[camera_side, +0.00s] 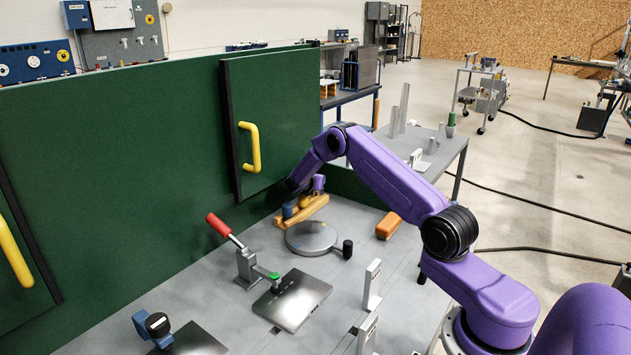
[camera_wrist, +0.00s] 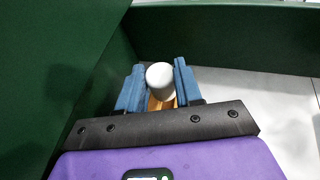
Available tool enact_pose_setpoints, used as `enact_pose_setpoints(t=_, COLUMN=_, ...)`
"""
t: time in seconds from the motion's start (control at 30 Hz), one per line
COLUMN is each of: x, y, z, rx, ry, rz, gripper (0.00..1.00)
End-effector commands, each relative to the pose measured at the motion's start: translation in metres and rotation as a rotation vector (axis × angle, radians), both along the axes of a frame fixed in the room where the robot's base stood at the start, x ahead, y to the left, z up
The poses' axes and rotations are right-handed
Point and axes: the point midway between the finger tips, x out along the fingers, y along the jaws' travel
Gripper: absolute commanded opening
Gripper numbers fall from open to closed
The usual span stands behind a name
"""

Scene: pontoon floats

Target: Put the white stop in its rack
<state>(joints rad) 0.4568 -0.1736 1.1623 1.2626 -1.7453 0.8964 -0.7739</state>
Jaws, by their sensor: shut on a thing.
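The white stop (camera_wrist: 160,78) is a short pale cylinder, seen in the wrist view between the two blue fingers of my gripper (camera_wrist: 159,68), which is shut on it. The wooden rack (camera_wrist: 155,103) shows just below the stop, partly hidden by it and the fingers. In the side view the rack (camera_side: 292,219) is a long orange-brown block beside the green panel, with blue and yellow pieces showing at it. My wrist reaches down behind the rack there, and the white stop is not visible. I cannot tell whether the stop touches the rack.
A green cabinet door with a yellow handle (camera_side: 252,147) stands close to my wrist. A round grey disc (camera_side: 311,237) lies in front of the rack. An orange block (camera_side: 388,226) is to the right. A red-handled clamp (camera_side: 246,262) stands at a metal plate (camera_side: 293,300).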

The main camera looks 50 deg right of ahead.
Motion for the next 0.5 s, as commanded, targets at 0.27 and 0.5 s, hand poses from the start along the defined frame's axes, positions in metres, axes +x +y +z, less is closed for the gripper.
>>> enact_pose_setpoints(t=0.27, x=0.0002, y=-0.0002, z=-0.0016, rx=-0.001, ry=0.0, rz=0.0, gripper=0.0)
enact_pose_setpoints(t=0.5, x=0.0002, y=-0.0002, z=-0.0069, rx=-0.001, ry=0.001, rz=0.0, gripper=0.0)
